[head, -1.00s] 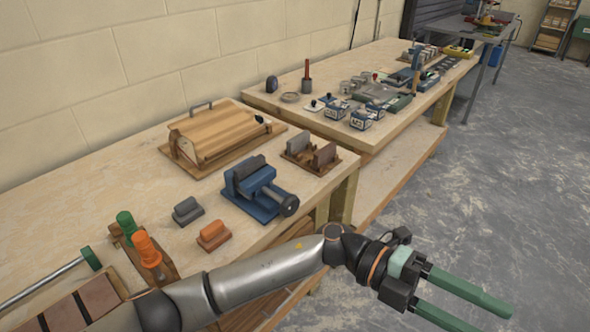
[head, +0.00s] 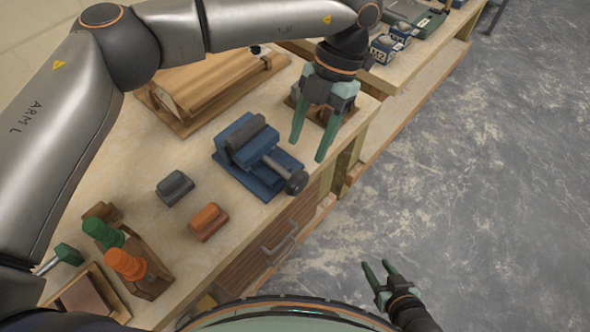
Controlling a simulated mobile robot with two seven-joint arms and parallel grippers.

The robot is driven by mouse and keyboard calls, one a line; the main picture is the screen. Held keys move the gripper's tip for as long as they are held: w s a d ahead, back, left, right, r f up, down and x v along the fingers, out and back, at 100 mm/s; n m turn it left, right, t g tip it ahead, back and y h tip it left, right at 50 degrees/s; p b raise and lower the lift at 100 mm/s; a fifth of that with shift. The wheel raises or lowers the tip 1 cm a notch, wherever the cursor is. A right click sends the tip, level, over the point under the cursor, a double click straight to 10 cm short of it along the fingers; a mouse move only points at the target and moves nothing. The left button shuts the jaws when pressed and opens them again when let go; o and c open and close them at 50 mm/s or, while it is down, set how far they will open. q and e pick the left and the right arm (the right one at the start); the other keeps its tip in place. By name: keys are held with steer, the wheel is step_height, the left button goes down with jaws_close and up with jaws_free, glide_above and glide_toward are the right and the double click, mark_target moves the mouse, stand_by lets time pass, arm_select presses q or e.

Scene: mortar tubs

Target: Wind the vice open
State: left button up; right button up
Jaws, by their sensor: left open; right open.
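The blue vice (head: 238,141) stands on the bench at the centre of the head view. Its dark round winding knob (head: 297,183) sticks out at the front right, over the bench edge. Its dark jaw pads look close together; I cannot tell the exact gap. My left gripper (head: 309,148) is open, pointing down, in the picture just above and right of the knob, with nothing between its green fingers. My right gripper (head: 377,264) is open and empty, low over the floor beyond the bench front.
A grey block (head: 174,187) and an orange block (head: 208,221) lie left of the vice. Green- and orange-handled tools (head: 125,264) stand in a wooden holder at lower left. Another small jaw fixture is partly hidden behind my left gripper. A drawer handle (head: 280,238) juts from the bench front.

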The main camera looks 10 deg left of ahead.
mark_target(297, 175)
arm_select(q)
steer(key=p+x, duration=0.1)
steer(key=x, duration=0.9)
steer(key=shift+d, duration=0.1)
steer(key=shift+w, duration=0.1)
jaws_close()
